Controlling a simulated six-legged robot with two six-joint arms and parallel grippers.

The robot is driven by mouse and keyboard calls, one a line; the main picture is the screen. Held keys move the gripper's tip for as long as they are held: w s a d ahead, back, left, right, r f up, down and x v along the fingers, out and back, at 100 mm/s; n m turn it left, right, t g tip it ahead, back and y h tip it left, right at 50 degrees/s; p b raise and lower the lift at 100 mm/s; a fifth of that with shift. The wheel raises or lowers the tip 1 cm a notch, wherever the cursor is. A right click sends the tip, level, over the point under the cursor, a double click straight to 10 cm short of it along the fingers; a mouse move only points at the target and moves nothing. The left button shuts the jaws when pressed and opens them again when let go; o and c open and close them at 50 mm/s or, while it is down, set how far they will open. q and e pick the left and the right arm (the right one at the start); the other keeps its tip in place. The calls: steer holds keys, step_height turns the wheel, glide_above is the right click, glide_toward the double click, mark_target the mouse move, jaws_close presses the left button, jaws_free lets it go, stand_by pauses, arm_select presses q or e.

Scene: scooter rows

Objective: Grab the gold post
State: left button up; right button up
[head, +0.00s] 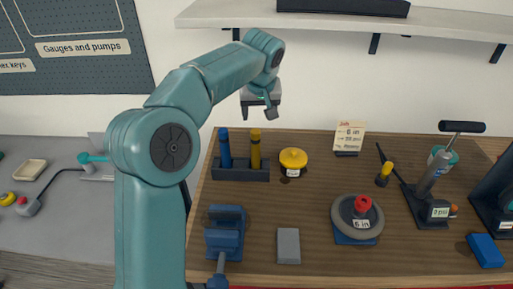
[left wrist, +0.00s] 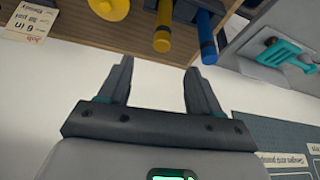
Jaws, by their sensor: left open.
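The gold post (head: 255,150) stands upright in a dark rack (head: 240,174), to the right of a blue post (head: 225,148). My left gripper (head: 259,110) is open and empty, above the gold post in the head view and apart from it. In the left wrist view the gold post (left wrist: 163,28) shows beyond the open fingers (left wrist: 159,68), roughly in line with the gap between them. The blue post (left wrist: 206,38) is just to its right there. My right gripper is not in view.
A yellow round knob (head: 293,159) sits right of the rack. A white shelf (head: 230,14) is overhead.

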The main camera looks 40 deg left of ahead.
mark_target(256, 133)
arm_select(q)
steer(key=x, duration=0.5)
steer(key=p+x, duration=0.1)
steer(key=x, duration=0.4)
steer(key=shift+a, duration=0.3)
steer(key=shift+f, duration=0.25)
steer(key=shift+s+f+p, duration=0.1)
steer(key=shift+p, duration=0.2)
steer(key=p+x, duration=0.1)
steer(key=x, duration=0.1)
steer(key=p+x, duration=0.1)
steer(key=x, duration=0.2)
steer(key=shift+w+a, duration=0.25)
steer(key=shift+f, duration=0.1)
steer(key=shift+s+d+r, duration=0.2)
steer(key=shift+s, duration=0.05)
steer(key=shift+w+a+f, duration=0.1)
steer(key=shift+w+f, duration=0.05)
steer(key=shift+w, duration=0.05)
steer(key=c, duration=1)
jaws_close()
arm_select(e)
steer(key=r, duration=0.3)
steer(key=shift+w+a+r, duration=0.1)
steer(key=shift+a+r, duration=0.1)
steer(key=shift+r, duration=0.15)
